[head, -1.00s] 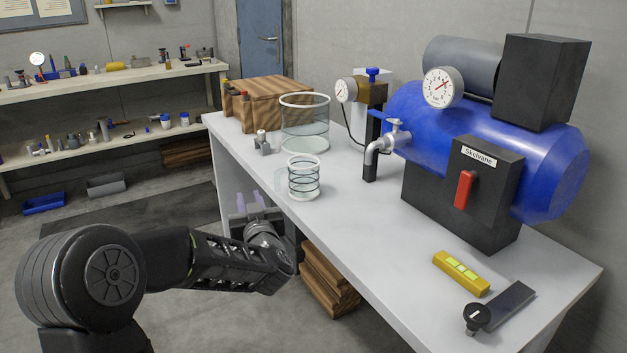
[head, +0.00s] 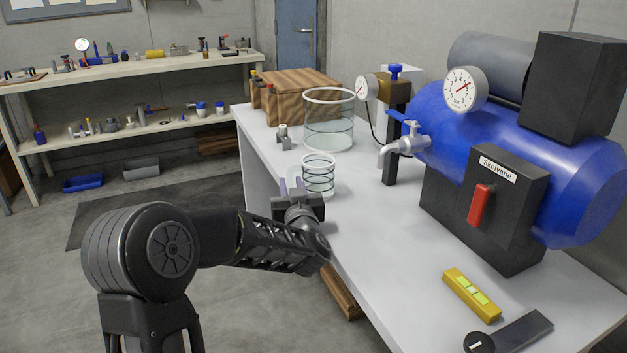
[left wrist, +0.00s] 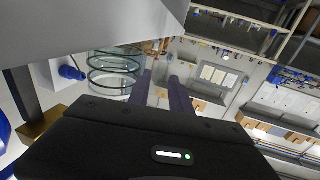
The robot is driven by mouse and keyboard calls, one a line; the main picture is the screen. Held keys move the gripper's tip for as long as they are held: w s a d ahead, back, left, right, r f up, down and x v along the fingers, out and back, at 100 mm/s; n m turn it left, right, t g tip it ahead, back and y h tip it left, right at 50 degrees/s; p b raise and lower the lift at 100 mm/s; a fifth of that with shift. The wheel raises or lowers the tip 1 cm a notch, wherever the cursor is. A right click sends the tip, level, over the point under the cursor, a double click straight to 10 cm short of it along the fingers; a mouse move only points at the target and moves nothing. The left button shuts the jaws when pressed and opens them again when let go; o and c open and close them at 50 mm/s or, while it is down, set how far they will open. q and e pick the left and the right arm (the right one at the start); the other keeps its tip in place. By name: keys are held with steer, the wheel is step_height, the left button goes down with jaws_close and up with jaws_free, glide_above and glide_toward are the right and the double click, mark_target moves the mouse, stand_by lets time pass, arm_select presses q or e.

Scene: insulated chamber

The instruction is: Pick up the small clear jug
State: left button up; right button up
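The small clear jug (head: 319,176) stands upright near the left edge of the white table (head: 375,245), with dark rings around its clear wall and a pale rim. My left gripper (head: 291,186) is at the table's edge, just left of and close to the jug in the head view. Its two purple fingers are apart and nothing shows between them. In the left wrist view the fingers (left wrist: 160,92) also stand apart, and a clear ringed vessel (left wrist: 112,72), seemingly the small jug, lies left of them. Whether a finger touches the jug cannot be told. My right gripper is not in view.
A larger clear vessel (head: 329,122) stands behind the jug, beside a small metal fitting (head: 284,136). A wooden crate (head: 295,92) is farther back. A blue tank (head: 520,150) with a tap (head: 403,148) fills the right. A yellow level (head: 471,295) lies in front.

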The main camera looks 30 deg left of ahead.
arm_select(q)
steer(key=shift+w+a, duration=0.25)
steer(key=shift+x, duration=2.6)
jaws_close()
